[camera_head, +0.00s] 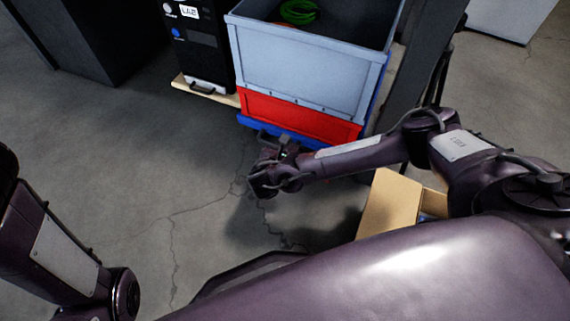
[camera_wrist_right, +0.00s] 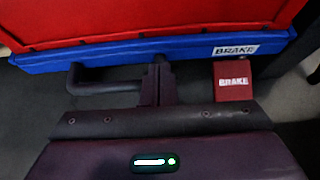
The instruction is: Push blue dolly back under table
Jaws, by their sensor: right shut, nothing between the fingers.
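The blue dolly (camera_head: 262,128) is low on the floor near the middle of the head view, under a red crate (camera_head: 300,117) with a grey-blue crate (camera_head: 300,74) on top. In the right wrist view the dolly's blue edge (camera_wrist_right: 150,52) runs across the top, with a "BRAKE" label and a red "BRAKE" pedal (camera_wrist_right: 233,82) at its right. My right gripper (camera_head: 284,146) is shut and empty at the dolly's near side; it also shows in the right wrist view (camera_wrist_right: 158,72). I cannot tell whether it touches the dolly. My left gripper is out of frame; only part of that arm shows.
A black cabinet-like unit (camera_head: 198,45) on a pale wooden base (camera_head: 207,91) stands left of the crates. A dark upright post (camera_head: 415,60) is close on their right. An open cardboard box (camera_head: 390,203) sits below my right arm. Floor at the left is clear.

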